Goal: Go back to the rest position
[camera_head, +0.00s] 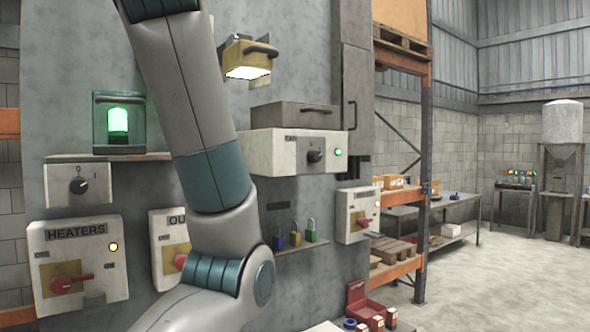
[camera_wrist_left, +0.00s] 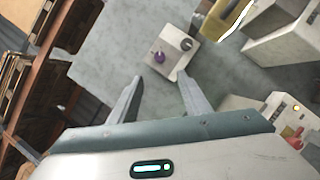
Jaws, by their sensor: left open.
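My left gripper (camera_wrist_left: 160,82) shows in the left wrist view with its two fingers spread apart. Nothing is held between them. In the head view a large grey arm of mine with teal joints crosses the middle from top to bottom, in front of the wall panel. Its gripper is out of that frame. My right gripper shows in neither view.
The arm partly hides a panel (camera_head: 160,262) beside the HEATERS box (camera_head: 80,235). Right of it are a switch box (camera_head: 283,150), a small shelf with padlocks (camera_head: 305,246) and an orange rack (camera_head: 426,180). The floor (camera_head: 500,290) at right is clear.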

